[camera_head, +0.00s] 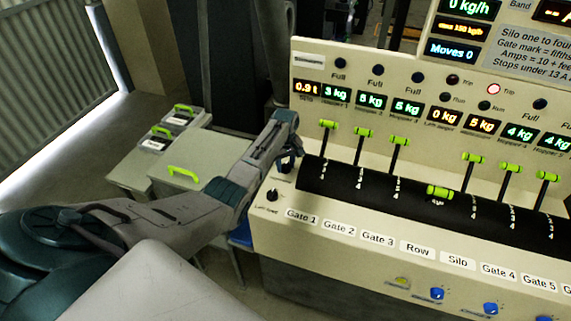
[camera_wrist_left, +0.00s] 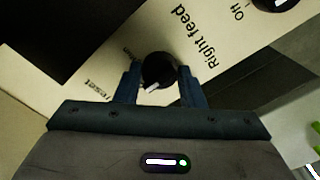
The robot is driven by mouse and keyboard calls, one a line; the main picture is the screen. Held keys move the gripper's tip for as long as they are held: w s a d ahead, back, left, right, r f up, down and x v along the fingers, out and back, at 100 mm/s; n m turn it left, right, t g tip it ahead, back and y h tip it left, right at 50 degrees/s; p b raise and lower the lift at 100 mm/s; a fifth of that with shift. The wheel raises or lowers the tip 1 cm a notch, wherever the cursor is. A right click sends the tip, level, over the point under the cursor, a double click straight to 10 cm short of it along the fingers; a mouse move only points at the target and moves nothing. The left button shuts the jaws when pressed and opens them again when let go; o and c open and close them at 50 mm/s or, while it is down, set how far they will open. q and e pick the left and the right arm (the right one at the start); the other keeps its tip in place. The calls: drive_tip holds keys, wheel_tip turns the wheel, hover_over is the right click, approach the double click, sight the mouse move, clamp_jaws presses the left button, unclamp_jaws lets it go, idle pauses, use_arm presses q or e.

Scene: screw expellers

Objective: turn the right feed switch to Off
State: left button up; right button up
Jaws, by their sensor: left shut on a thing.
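The right feed switch (camera_wrist_left: 158,70) is a round black knob with a white pointer mark, seen in the left wrist view beside the printed words "Right feed". The mark points toward the lower left of that view. My left gripper (camera_wrist_left: 160,88) has its fingers on either side of the knob and is shut on it. In the head view my left gripper (camera_head: 289,158) is at the panel's left end, hiding this knob. My right gripper is not in view.
The left feed switch (camera_head: 272,195) sits just below on the cream panel (camera_head: 300,240); it also shows in the left wrist view (camera_wrist_left: 270,4), with "Off" beside it. Green-handled levers (camera_head: 400,142) stand to the right.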

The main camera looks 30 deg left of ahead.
sight(286, 164)
use_arm(q)
drive_tip(key=o, duration=1)
drive_tip(key=shift+r, duration=0.15)
wheel_tip(286, 164, up, 9)
drive_tip(key=b, duration=0.3)
drive_tip(key=shift+r, duration=0.85)
